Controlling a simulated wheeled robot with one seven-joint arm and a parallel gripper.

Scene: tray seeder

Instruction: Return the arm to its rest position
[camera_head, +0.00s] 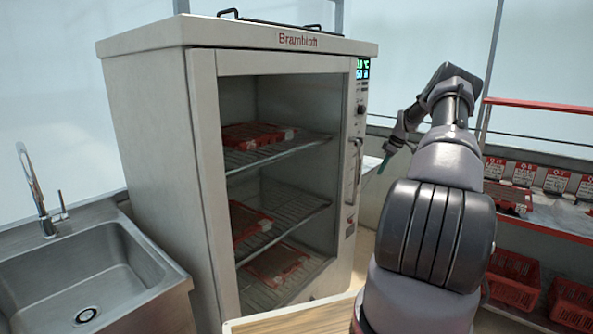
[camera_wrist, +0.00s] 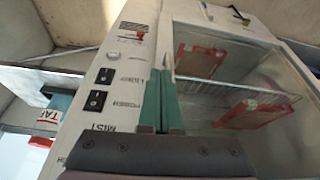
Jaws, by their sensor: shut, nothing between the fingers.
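My arm rises in the right half of the head view, bent at the top. My gripper (camera_head: 383,166) hangs at its left end, to the right of the control side of the white cabinet (camera_head: 160,140). In the wrist view its two teal fingers (camera_wrist: 161,98) lie together, shut with nothing between them. Behind them is the cabinet's control panel (camera_wrist: 112,85) with black switches. I cannot tell from the views how far the fingertips are from the panel.
Red trays (camera_head: 262,136) lie on the cabinet's wire shelves, behind its front. A steel sink (camera_head: 80,275) stands at left. At right, a red-edged rack (camera_head: 540,232) holds goods, with red crates (camera_head: 513,279) below. A wooden surface (camera_head: 290,315) is at the front.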

